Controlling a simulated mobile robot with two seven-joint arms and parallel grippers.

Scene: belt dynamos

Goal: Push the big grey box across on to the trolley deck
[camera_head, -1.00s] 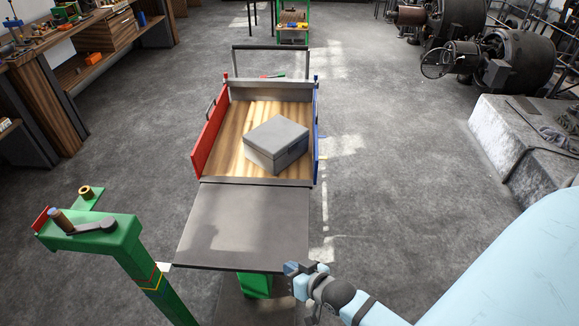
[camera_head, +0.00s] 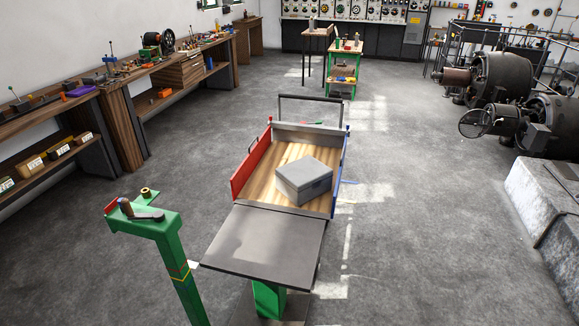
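The big grey box (camera_head: 304,181) sits on the wooden deck of the trolley (camera_head: 259,178), turned at an angle and toward the deck's right side. The deck has a red side board (camera_head: 251,165) on the left and a blue one (camera_head: 341,169) on the right. A bare dark grey table top (camera_head: 264,245) on a green post stands at the near end of the deck. The box is clear of this table top. Neither of my grippers is in view.
A green stand with a crank handle (camera_head: 146,216) stands left of the table top. Wooden workbenches (camera_head: 118,126) line the left wall. Large machines (camera_head: 503,88) and a concrete block (camera_head: 545,205) are on the right. The grey floor around the trolley is open.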

